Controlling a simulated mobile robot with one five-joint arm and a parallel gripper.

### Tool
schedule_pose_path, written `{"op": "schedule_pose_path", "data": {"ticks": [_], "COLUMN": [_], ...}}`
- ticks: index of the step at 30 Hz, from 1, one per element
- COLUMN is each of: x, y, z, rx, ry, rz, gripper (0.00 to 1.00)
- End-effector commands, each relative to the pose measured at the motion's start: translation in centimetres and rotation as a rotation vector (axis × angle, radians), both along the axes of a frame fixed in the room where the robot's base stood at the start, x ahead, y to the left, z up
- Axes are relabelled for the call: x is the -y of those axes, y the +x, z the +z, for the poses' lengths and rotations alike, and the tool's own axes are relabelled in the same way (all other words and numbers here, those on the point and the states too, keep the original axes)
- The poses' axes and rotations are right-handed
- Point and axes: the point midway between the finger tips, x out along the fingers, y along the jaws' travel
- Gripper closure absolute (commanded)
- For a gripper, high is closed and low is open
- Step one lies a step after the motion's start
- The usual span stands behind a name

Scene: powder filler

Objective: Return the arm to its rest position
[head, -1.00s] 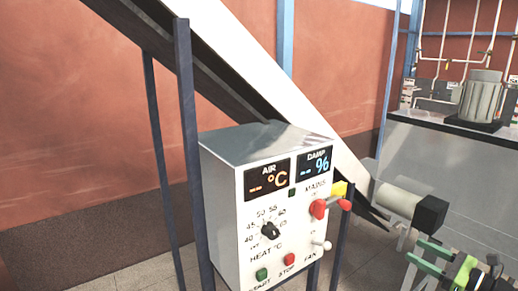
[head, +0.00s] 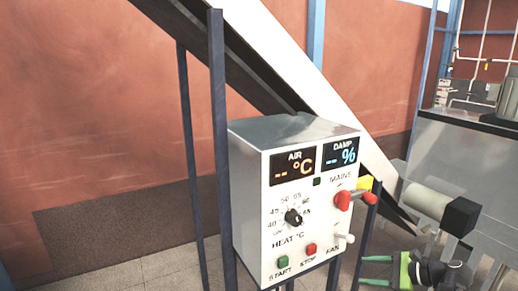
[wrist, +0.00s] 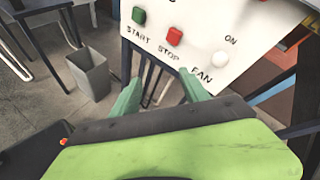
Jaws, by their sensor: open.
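My gripper (head: 364,270) is at the lower right of the head view, with its green fingers pointing left, below and to the right of the control box. The fingers also show in the wrist view (wrist: 158,82), spread apart with nothing between them. They point toward the lower edge of the white control box (head: 290,215), which fills the top of the wrist view (wrist: 200,45). I cannot tell from these views how wide the gap to the box is. Most of my arm is out of view.
The box carries a black heat knob (head: 293,217), a green start button (head: 283,262), a red stop button (head: 310,248), a white fan switch (head: 345,238) and a red mains lever (head: 350,200). Blue posts (head: 222,150) flank it. A grey bin (wrist: 90,75) stands on the floor.

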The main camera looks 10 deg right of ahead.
Motion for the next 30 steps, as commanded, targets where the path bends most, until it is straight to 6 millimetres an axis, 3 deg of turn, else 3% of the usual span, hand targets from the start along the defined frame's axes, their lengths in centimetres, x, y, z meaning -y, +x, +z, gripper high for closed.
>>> {"op": "schedule_pose_path", "data": {"ticks": [1, 3, 6, 12, 15, 18, 21, 30], "x": [-3.2, -7.7, -13.9, -24.5, -28.4, -31.0, -32.4, -32.8], "y": [1.7, 3.4, 5.1, 6.0, 5.9, 5.9, 5.9, 5.9], "z": [-2.6, -6.1, -10.6, -17.7, -19.8, -20.9, -21.3, -21.2], "rx": [-0.02, -0.044, -0.058, -0.015, 0.029, 0.068, 0.091, 0.1], "ry": [-0.082, -0.229, -0.448, -0.872, -1.053, -1.184, -1.261, -1.292], "rz": [0.098, 0.262, 0.522, 1.089, 1.352, 1.553, 1.673, 1.717], "gripper": [0.47, 0.47, 0.47, 0.47, 0.47, 0.47, 0.47, 0.47]}}
